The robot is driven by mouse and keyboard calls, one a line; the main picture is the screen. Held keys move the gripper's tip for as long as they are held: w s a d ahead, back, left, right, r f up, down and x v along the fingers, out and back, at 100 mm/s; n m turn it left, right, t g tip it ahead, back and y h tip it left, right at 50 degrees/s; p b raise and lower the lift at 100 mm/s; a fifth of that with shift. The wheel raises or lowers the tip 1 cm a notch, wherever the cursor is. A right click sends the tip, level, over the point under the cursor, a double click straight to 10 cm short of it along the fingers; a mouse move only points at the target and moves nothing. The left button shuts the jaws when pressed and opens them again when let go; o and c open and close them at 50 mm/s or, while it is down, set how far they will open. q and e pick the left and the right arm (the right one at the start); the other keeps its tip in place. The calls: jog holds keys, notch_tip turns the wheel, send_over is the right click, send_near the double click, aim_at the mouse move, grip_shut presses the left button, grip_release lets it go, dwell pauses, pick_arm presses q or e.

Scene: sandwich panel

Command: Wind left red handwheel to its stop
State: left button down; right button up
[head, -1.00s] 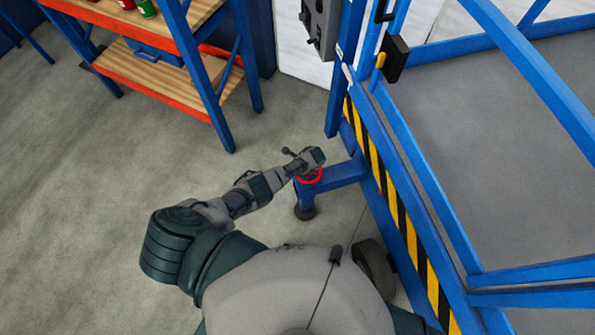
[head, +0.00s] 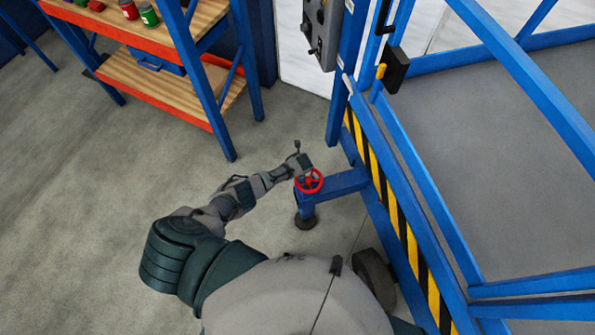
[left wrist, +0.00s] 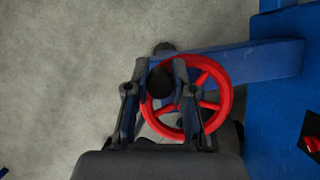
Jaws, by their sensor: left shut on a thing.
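The left red handwheel (head: 309,182) sits on top of a blue outrigger leg, with its spokes and most of its rim showing. It also shows in the left wrist view (left wrist: 224,96). My left gripper (head: 303,165) is at the wheel's upper left edge in the head view. In the left wrist view my left gripper (left wrist: 159,72) has its two fingers on either side of a dark round knob (left wrist: 160,84) at the wheel's left rim, shut on it. My right gripper is not in view.
The blue outrigger beam (head: 340,183) joins a lift frame with a black-and-yellow striped edge (head: 400,215). A grey control box (head: 322,30) hangs above. A shelf with cans (head: 130,60) stands at the upper left. The floor on the left is clear.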

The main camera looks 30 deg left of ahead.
pick_arm(q)
jog(key=w+m+b, duration=0.1)
jog(key=m+h+b, duration=0.1)
jog(key=m, duration=0.1)
jog(key=shift+w+d+f, duration=0.1)
jog(key=shift+w+d, duration=0.2)
jog(key=shift+w, duration=0.05)
jog(key=shift+w+d+m+t+h+b, duration=0.15)
jog(key=shift+w+d+m+h+b, duration=0.15)
jog(key=shift+m+b, duration=0.4)
jog(key=shift+w+d+m+t+h+b, duration=0.15)
jog(key=shift+m+h+b, duration=0.3)
jog(key=shift+m, duration=0.45)
jog(key=shift+w+d+m, duration=0.1)
jog(key=shift+m, duration=0.2)
jog(key=c, duration=1)
grip_release()
